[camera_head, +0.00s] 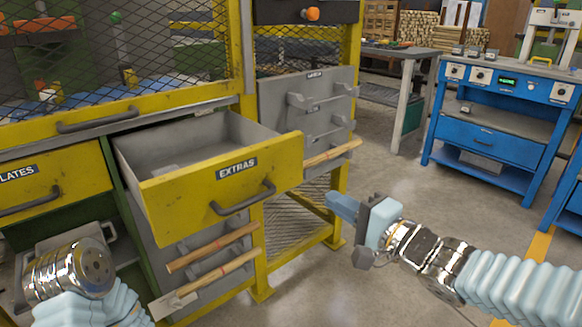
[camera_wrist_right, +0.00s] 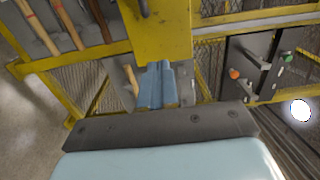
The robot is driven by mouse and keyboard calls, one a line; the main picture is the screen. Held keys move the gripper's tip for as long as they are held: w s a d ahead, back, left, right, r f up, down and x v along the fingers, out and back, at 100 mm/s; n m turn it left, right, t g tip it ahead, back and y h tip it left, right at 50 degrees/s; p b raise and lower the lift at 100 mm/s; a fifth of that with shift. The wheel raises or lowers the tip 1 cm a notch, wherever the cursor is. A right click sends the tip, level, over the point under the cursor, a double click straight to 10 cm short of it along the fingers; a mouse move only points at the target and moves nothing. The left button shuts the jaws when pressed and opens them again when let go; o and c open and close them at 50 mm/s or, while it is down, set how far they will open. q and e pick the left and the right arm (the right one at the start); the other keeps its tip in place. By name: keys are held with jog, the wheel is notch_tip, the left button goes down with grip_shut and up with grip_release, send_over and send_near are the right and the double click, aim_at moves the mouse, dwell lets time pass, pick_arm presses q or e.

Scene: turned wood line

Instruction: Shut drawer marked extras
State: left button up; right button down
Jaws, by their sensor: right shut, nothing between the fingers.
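The yellow drawer marked EXTRAS (camera_head: 185,205) stands pulled out of the yellow and green bench in the head view. Its grey handle (camera_head: 243,199) is on its front, and its grey inside looks mostly empty. My right gripper (camera_head: 340,206) is shut and empty, to the right of the drawer front and apart from the handle. In the right wrist view its blue fingers (camera_wrist_right: 157,85) are together, with a yellow panel just beyond them. My left arm shows at the lower left, below the drawer, but its fingers are not visible.
A closed drawer ending in LATES (camera_head: 50,180) is left of the open one. Wooden-handled tools (camera_head: 212,248) hang below it. A grey panel with brackets (camera_head: 308,105) stands to the right. A blue workbench (camera_head: 490,135) is farther right, with open floor between.

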aim_at(281, 170)
jog(key=b+x, duration=0.1)
jog(key=x, duration=0.5)
jog(key=b+x, duration=0.1)
jog(key=x, duration=0.5)
jog(key=shift+w+f, duration=0.15)
jog(key=shift+f, duration=0.05)
pick_arm(q)
jog(key=shift+w+a+f+b, duration=0.15)
jog(key=shift+a+f, duration=0.1)
jog(key=shift+f, duration=0.45)
jog(key=shift+a+f+b, duration=0.15)
jog(key=shift+a+f, duration=0.05)
jog(key=shift+f, duration=0.45)
pick_arm(e)
jog(key=shift+w+a, duration=0.4)
jog(key=shift+w, duration=0.1)
